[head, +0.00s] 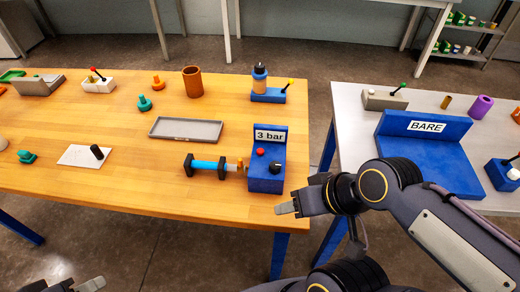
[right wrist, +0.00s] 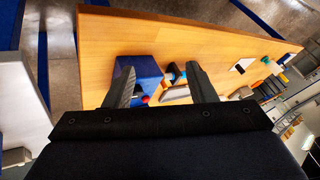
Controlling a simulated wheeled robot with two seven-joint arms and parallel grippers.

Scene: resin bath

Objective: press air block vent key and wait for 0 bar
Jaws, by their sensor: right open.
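The blue air block (head: 265,181) stands near the right front corner of the wooden table. Its upright panel reads "3 bar" (head: 270,135). A red button (head: 260,152) and a black knob (head: 275,168) sit on the block; neither is labelled as the vent key. A light-blue cylinder with black ends (head: 205,166) lies at its left. My right gripper (head: 286,208) is open and empty, just in front of the block, not touching it. In the right wrist view the blue block (right wrist: 145,70) shows between and beyond the fingers (right wrist: 162,72). My left gripper (head: 80,286) is mostly cut off at the bottom edge.
A grey tray (head: 186,137) lies behind the cylinder. A blue stand with a bottle (head: 268,95) is at the table's back right. A blue fixture marked "BARE" (head: 455,165) stands on the grey table at right, across a gap. The wooden table's front is clear.

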